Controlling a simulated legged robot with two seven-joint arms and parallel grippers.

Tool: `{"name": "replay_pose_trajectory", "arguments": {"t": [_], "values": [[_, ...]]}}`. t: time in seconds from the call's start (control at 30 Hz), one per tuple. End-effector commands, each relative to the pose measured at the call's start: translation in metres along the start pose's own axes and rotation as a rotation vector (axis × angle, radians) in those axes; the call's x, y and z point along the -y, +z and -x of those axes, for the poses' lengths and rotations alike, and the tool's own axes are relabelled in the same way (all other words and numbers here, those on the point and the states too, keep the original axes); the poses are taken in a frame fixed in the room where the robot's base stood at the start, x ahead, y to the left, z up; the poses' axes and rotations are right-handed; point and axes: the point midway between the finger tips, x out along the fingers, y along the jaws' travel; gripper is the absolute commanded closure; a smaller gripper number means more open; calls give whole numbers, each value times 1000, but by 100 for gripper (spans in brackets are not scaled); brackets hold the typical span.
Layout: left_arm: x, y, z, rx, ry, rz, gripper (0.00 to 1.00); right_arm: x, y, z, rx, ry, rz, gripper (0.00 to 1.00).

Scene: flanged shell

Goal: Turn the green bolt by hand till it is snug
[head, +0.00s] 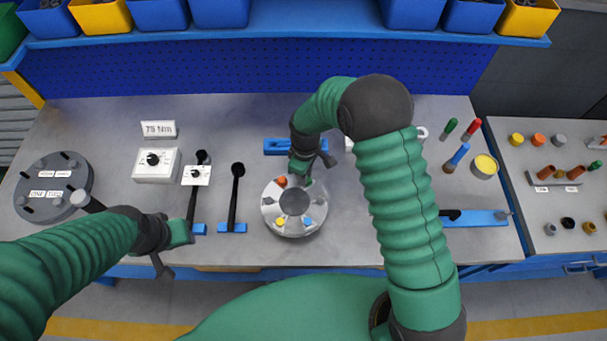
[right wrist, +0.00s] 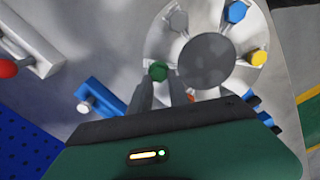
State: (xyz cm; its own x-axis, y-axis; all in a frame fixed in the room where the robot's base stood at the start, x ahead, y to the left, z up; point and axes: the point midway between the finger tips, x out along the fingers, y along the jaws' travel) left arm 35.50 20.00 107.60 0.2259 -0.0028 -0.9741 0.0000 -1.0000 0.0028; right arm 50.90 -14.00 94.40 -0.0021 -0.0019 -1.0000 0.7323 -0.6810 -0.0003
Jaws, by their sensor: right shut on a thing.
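The round grey flanged shell (head: 268,213) lies on the bench, with coloured bolts around its dark centre opening. The green bolt (right wrist: 158,70) shows its head on the flange in the right wrist view, between my right fingertips. My right gripper (head: 302,178) comes down on the far side of the shell and is shut on the green bolt (right wrist: 160,80), hiding it in the head view. The orange bolt (head: 281,181) is beside it; yellow (head: 280,222) and blue (head: 308,223) bolts sit nearer me. My left gripper (head: 183,233) hangs over the front left; its fingers are unclear.
Two black-handled tools (head: 237,190) stand left of the shell, near a white dial box (head: 157,165). A dark round plate (head: 53,187) is far left. A blue fixture (head: 285,147) lies behind the shell. Screwdrivers (head: 459,155) stand at right. Bins line the back shelf.

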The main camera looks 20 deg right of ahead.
Motion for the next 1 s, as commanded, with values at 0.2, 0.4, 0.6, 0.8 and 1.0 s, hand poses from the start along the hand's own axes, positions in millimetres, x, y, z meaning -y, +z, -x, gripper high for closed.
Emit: {"name": "replay_pose_trajectory", "arguments": {"t": [0.2,0.4,0.6,0.8,1.0], "values": [[0,0,0,0,0,0,64,-5,0,3,-4,9,-201,100],[0,0,0,0,0,0,64,-6,0,3,-4,8,-368,100],[0,0,0,0,0,0,64,-6,1,4,-4,8,-492,100],[0,0,0,0,0,0,64,-5,0,4,-4,6,-566,100],[0,0,0,0,0,0,64,-5,0,3,-4,6,-596,100]]}}
